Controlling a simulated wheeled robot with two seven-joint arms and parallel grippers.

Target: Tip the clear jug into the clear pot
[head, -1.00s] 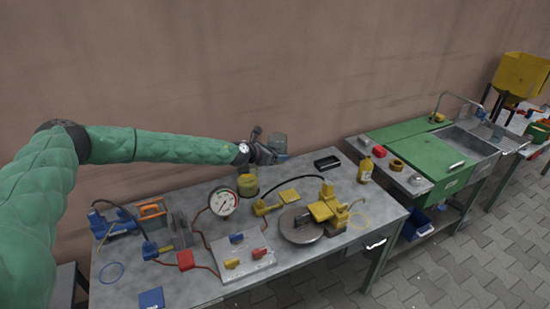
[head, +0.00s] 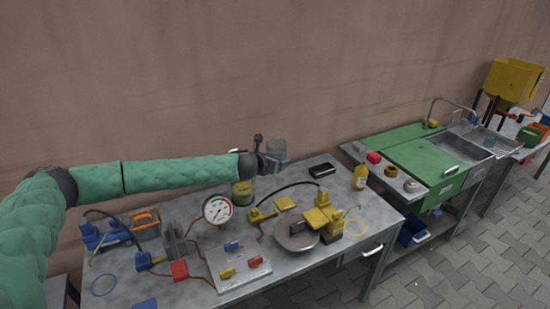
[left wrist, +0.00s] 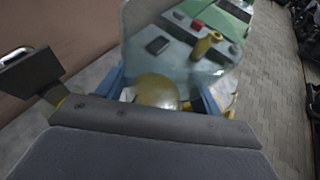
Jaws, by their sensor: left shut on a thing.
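The clear jug (head: 276,147) is held up over the back edge of the steel bench, roughly upright. My left gripper (head: 274,163) is shut on it; in the left wrist view the jug's clear wall (left wrist: 185,30) rises between the blue fingers (left wrist: 160,103). The clear pot (head: 242,194), with something yellow in it, stands on the bench to the left of and below the jug. The wrist view shows a round yellow shape low in the jug; I cannot tell whether it is inside or seen through it. My right gripper is not in view.
A green sink unit (head: 428,165) is to the right. The wall is close behind the bench.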

